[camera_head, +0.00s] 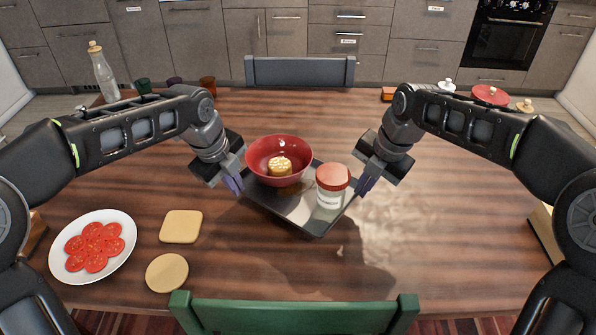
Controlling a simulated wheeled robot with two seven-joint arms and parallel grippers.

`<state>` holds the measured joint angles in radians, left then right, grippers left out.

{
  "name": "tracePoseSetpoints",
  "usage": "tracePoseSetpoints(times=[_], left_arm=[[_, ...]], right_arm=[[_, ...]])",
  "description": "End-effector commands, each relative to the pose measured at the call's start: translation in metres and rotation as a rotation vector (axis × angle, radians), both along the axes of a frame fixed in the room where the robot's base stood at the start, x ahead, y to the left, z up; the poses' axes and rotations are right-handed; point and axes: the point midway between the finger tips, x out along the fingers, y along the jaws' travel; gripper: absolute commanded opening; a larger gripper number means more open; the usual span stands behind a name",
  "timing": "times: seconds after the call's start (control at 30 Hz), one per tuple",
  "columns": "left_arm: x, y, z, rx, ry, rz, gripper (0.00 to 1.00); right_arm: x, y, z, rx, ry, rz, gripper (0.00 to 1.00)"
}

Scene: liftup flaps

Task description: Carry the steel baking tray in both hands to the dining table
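The steel baking tray (287,206) is over the middle of the wooden dining table (450,230), turned at an angle. It bears a red bowl (262,160) with a yellowish round piece (280,166) inside, and a glass jar (330,197) with a red lid. My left gripper (236,183) is at the tray's left edge and my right gripper (366,184) at its right edge. Both look shut on the rim, though the finger contact is small and partly hidden. A shadow lies on the table below and right of the tray; any gap beneath it is hard to judge.
A white plate of tomato slices (93,246), a square board (181,227) and a round one (167,272) lie at left. A bottle (104,73) and cups stand back left. A green chair (295,316) is in front, a grey chair (300,72) behind. The table's right is mostly clear.

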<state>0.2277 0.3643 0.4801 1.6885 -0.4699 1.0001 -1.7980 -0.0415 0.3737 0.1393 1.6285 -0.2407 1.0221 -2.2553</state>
Motion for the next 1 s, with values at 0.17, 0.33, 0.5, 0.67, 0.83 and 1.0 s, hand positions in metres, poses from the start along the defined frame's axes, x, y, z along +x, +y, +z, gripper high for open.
tracePoseSetpoints(times=[0.17, 0.33, 0.5, 0.67, 0.83, 1.0], left_arm=[[0.001, 0.007, 0.000, 0.009, -0.001, 0.008, 0.00], [0.001, 0.007, 0.000, 0.009, -0.001, 0.008, 0.00], [0.001, 0.007, -0.003, 0.010, 0.000, 0.008, 0.00], [0.001, 0.007, -0.010, 0.010, 0.000, 0.008, 0.00], [0.001, 0.007, -0.022, 0.010, 0.000, 0.008, 0.00], [0.001, 0.007, -0.035, 0.010, 0.000, 0.008, 0.00]], right_arm=[[0.002, -0.007, 0.000, -0.009, -0.002, -0.009, 0.00], [0.001, -0.007, 0.000, -0.009, -0.002, -0.009, 0.00], [0.001, -0.007, -0.003, -0.009, -0.002, -0.009, 0.00], [0.001, -0.007, -0.010, -0.009, -0.002, -0.009, 0.00], [0.001, -0.007, -0.022, -0.009, -0.002, -0.009, 0.00], [0.001, -0.007, -0.035, -0.009, -0.002, -0.009, 0.00]])
